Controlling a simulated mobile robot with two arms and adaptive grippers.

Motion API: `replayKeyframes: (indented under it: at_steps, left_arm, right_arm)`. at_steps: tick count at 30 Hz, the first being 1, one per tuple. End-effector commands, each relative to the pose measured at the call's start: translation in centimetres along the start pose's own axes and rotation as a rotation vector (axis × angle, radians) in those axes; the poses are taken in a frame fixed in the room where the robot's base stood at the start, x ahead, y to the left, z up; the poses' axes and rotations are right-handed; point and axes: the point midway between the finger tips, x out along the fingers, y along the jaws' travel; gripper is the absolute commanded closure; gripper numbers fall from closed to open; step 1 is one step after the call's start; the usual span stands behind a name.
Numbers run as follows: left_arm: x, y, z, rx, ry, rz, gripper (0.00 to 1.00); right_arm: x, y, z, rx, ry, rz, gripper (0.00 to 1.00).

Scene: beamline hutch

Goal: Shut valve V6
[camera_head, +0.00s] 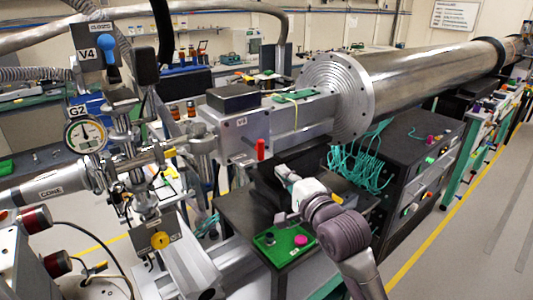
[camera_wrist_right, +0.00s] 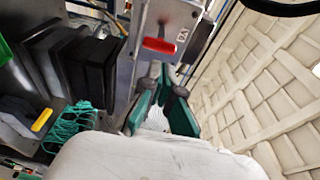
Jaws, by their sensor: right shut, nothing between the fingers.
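No label reading V6 is legible. A red handle (camera_head: 261,149) stands upright on the front of a grey metal box (camera_head: 240,132) in the head view. The red handle also shows in the wrist view (camera_wrist_right: 160,46), beside a small tag (camera_wrist_right: 181,35) too blurred to read surely. My right gripper (camera_head: 281,171) is just below and to the right of the handle in the head view. In the wrist view its teal-padded fingers (camera_wrist_right: 155,80) are shut and empty, pointing toward the handle, with a gap before it. My left gripper is out of view.
A valve tagged V4 (camera_head: 88,54) with a blue handle (camera_head: 110,52) and gauge G2 (camera_head: 86,134) stand at left. A green tray (camera_head: 268,255) on a dark stand lies below my right gripper. A large flange (camera_head: 340,95) and teal cables (camera_head: 365,160) are to the right.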

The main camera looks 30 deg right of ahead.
Motion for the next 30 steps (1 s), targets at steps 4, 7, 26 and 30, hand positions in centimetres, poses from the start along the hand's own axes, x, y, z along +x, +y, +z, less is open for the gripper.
replayKeyframes:
  at_steps: [4, 7, 26, 30]
  left_arm:
    - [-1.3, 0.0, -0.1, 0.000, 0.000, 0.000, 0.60]
    - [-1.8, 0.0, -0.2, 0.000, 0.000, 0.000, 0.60]
    - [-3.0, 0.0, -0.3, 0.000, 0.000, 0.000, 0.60]
    - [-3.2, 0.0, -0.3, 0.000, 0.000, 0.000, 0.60]
  right_arm:
    - [3.5, -0.4, 0.0, -0.002, 0.000, 0.002, 1.00]
    - [5.4, -0.4, 0.0, -0.002, 0.000, 0.000, 1.00]
    - [9.2, 0.0, 0.0, -0.001, 0.000, 0.000, 1.00]
    - [9.6, -0.1, 0.1, 0.001, 0.000, 0.000, 1.00]
